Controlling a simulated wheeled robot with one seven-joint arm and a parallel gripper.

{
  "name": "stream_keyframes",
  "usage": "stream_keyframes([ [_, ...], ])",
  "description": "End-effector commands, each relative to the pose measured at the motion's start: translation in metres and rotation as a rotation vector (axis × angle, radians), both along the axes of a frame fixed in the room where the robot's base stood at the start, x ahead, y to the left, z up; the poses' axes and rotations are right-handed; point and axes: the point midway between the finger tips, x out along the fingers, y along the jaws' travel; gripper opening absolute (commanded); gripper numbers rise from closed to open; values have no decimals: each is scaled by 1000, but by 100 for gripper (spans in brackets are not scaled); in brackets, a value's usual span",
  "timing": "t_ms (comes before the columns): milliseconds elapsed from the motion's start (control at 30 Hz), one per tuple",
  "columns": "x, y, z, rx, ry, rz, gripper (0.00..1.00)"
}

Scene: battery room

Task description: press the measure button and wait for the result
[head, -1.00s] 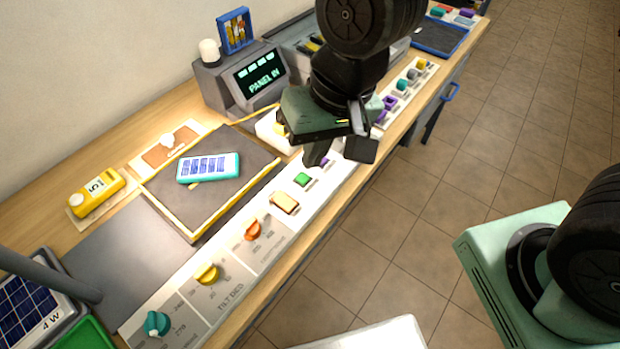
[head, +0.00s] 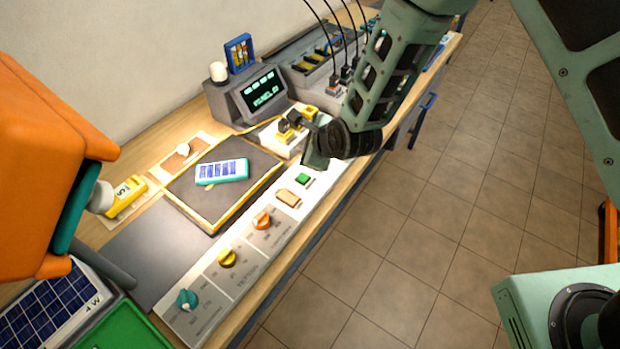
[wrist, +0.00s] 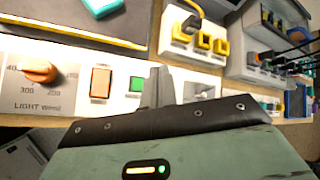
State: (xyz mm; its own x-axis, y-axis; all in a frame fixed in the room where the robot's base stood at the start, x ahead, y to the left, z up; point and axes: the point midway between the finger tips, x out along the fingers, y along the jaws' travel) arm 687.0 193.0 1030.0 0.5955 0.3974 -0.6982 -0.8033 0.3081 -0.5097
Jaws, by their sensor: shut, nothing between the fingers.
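A white control strip (head: 205,318) runs along the bench front. The green button also shows in the wrist view (wrist: 136,84), just left of my fingers. My gripper (head: 314,163) is shut and empty, close beside the green button on its far side. Contact cannot be told. A dark display box (head: 234,106) has a lit screen (head: 264,92) with green text that seems to begin "PANEL".
A teal panel (head: 222,172) lies on a dark framed plate (head: 232,200). Teal, yellow and orange knobs (head: 263,219) line the strip. A yellow device (head: 128,195) sits at left. A large orange object (head: 40,170) blocks the left foreground. Open floor lies right.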

Motion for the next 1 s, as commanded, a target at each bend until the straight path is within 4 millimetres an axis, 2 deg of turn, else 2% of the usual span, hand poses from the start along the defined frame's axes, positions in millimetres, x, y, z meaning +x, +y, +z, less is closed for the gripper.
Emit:
stream_keyframes([
  [367,1,0,-1,6,1,-7,0],
  [567,0,0,-10,5,1,-8,0],
  [767,0,0,-31,4,2,-5,0],
  [1000,0,0,-65,4,2,-5,0],
])
